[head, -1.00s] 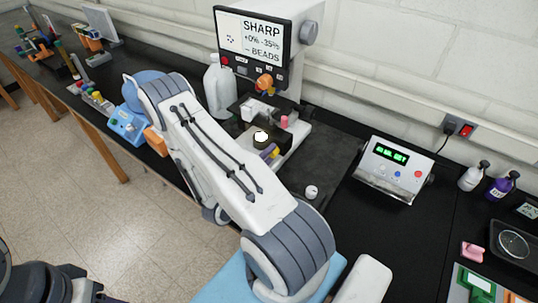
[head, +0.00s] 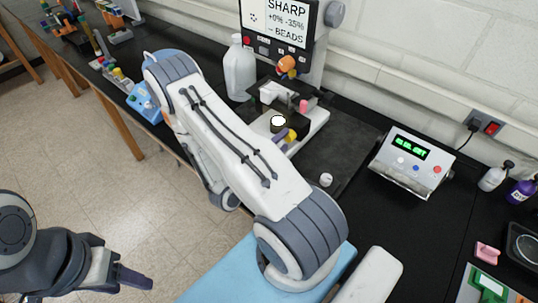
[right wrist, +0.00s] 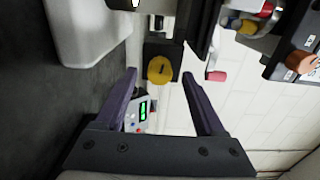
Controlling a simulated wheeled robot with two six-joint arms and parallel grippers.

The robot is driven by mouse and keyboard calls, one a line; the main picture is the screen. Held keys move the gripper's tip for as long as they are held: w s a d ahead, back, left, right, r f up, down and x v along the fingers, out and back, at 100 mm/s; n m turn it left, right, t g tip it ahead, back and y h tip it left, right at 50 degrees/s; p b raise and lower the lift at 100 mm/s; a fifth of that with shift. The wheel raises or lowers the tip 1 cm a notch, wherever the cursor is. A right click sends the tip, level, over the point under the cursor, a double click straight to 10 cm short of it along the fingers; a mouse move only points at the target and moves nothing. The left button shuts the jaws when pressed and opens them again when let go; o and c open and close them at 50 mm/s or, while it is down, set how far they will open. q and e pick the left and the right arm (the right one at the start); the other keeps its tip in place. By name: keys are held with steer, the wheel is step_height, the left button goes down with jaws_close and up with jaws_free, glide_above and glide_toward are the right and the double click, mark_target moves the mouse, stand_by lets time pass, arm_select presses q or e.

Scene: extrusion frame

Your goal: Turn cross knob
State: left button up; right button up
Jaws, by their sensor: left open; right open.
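A yellow knob (head: 291,137) sits on the front of a black block (head: 298,125) with a white round top, on a white-based stand. In the right wrist view the yellow knob (right wrist: 160,70) lies ahead, between the lines of my right gripper's two purple fingers. I cannot make out a cross shape on it. My right gripper (right wrist: 160,80) is open and empty, apart from the knob. In the head view my right arm hides most of it; a purple fingertip shows just left of the knob. My left gripper (head: 132,278) is open at the lower left, over the floor, far from the stand.
A panel with a screen (head: 276,22) and an orange knob (head: 287,64) stands behind. A white jug (head: 236,72) is left of the stand. A small white round object (head: 326,180) and a box with a green display (head: 411,160) are to the right.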

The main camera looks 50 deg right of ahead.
steer(key=a+b, duration=0.3)
steer(key=a, duration=0.5)
steer(key=shift+s+a, duration=0.3)
steer(key=shift+s, duration=0.1)
